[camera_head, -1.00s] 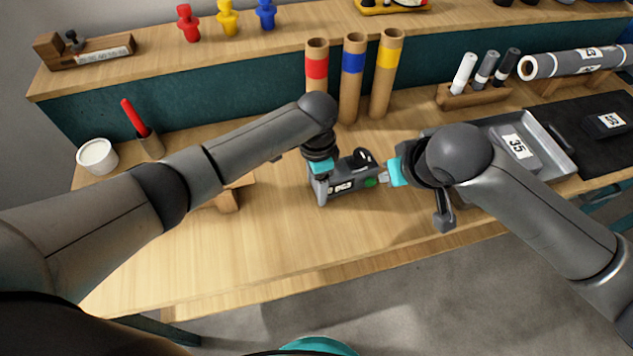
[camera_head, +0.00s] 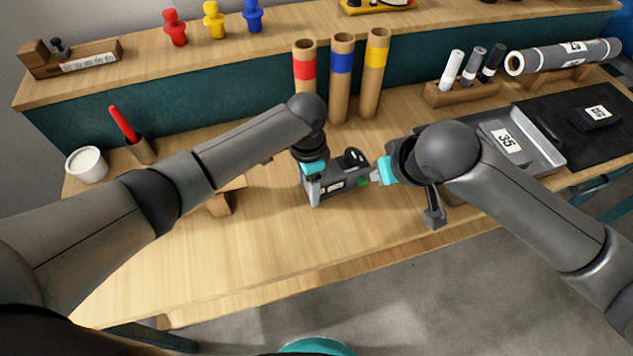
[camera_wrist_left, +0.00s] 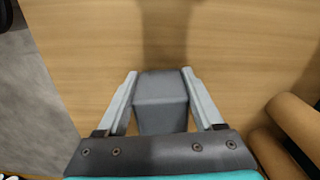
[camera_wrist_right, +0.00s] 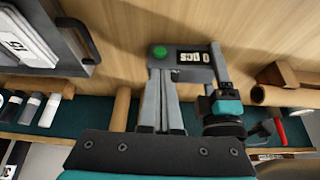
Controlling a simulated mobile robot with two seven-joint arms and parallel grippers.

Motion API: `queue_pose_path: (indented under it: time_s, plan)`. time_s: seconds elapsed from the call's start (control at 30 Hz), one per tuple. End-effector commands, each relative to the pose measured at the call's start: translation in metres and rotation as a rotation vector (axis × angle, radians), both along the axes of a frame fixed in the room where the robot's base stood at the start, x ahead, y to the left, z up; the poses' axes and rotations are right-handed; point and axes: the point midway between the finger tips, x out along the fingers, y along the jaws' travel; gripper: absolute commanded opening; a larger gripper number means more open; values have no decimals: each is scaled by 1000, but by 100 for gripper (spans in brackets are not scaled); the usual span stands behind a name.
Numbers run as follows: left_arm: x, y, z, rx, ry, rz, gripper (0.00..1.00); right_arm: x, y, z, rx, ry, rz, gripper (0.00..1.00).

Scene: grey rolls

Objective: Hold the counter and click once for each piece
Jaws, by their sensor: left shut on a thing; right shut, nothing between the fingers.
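The grey counter (camera_head: 345,188) has a green button (camera_head: 363,182) and a small display, too small to read surely. My left gripper (camera_head: 313,192) is shut on the counter's left end and holds it over the table; its grey body shows between the fingers in the left wrist view (camera_wrist_left: 160,100). My right gripper (camera_head: 374,176) is shut and empty, its tips right beside the green button. In the right wrist view, the button (camera_wrist_right: 160,52) is just beyond the closed tips (camera_wrist_right: 160,75); I cannot tell whether they touch.
Three cardboard tubes (camera_head: 341,100) with red, blue and yellow bands stand behind the counter. A grey roll (camera_head: 560,57) lies on a stand at right. A metal tray (camera_head: 548,150) is right of my right gripper.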

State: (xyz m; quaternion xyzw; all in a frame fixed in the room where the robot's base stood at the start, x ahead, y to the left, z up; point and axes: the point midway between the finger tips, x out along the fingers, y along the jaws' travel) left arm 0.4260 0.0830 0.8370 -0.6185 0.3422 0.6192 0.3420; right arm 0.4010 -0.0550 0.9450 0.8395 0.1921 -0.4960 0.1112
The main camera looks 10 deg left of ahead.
Motion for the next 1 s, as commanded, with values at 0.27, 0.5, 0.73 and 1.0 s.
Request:
queue_pose_path:
  time_s: [0.27,0.5,0.73,1.0]
  plan:
    - [0,0,1,-1,-2,0,0,5,25,-10,209,-38,-228,0]
    - [0,0,1,-1,-2,0,0,10,38,-22,516,-83,-589,0]
    - [0,0,1,-2,-1,0,0,3,26,-40,771,-115,-926,0]
    - [0,0,0,-2,-1,0,0,-27,-7,-71,994,-160,-1273,0]
